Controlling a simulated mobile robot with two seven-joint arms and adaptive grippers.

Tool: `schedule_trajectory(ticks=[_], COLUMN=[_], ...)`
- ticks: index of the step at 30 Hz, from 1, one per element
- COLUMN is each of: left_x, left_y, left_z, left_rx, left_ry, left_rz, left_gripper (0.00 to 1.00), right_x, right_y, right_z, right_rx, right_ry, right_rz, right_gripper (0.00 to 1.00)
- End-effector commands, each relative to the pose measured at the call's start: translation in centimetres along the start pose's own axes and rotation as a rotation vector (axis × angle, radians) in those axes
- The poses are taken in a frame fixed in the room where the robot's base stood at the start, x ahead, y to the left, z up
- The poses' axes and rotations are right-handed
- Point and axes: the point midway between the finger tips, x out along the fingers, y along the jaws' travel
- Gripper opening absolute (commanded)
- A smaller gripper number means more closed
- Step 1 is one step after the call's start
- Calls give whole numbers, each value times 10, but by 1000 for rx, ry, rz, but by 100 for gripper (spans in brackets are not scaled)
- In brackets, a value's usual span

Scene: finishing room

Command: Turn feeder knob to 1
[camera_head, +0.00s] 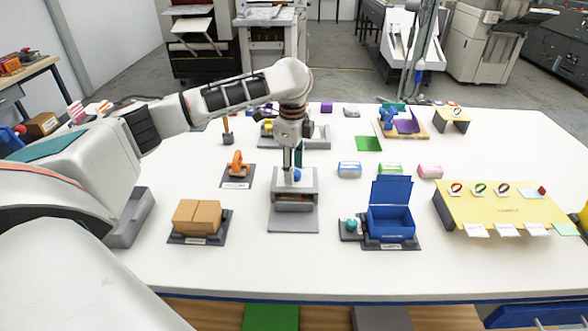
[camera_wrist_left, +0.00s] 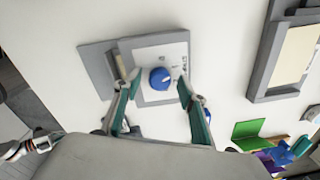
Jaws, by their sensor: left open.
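The feeder is a grey box (camera_head: 294,205) near the middle of the white table, with a blue knob (camera_head: 297,175) on its top. In the left wrist view the blue knob (camera_wrist_left: 159,78) sits on a light plate (camera_wrist_left: 152,55) with small dark marks around it, too small to read. My left gripper (camera_head: 293,165) is above the feeder, pointing down. In the left wrist view its two teal-lined fingers (camera_wrist_left: 160,92) are apart, one on each side of the knob, and do not appear to touch it. My right gripper is not in view.
Left of the feeder are a cardboard box (camera_head: 197,217) on a dark base and an orange part (camera_head: 236,163). To the right are an open blue box (camera_head: 390,222) and a yellow stand (camera_head: 500,208). Bare table lies between them.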

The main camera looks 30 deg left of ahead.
Motion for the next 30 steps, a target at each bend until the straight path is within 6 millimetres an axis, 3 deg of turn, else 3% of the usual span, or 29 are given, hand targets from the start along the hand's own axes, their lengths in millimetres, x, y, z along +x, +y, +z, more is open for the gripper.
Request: schedule_trajectory(ticks=[12,16,21,30], left_x=[-81,-99,-112,-113], left_y=[-1,-1,0,0], left_z=[0,0,0,0], left_rx=[1,0,-1,-1], left_ry=[1,1,1,1], left_rz=[-6,-3,-2,-1], left_gripper=[41,41,41,41], right_x=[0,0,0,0], right_y=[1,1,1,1], right_z=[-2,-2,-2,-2], right_rx=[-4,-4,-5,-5], right_ry=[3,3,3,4], right_rz=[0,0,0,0], right_gripper=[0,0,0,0])
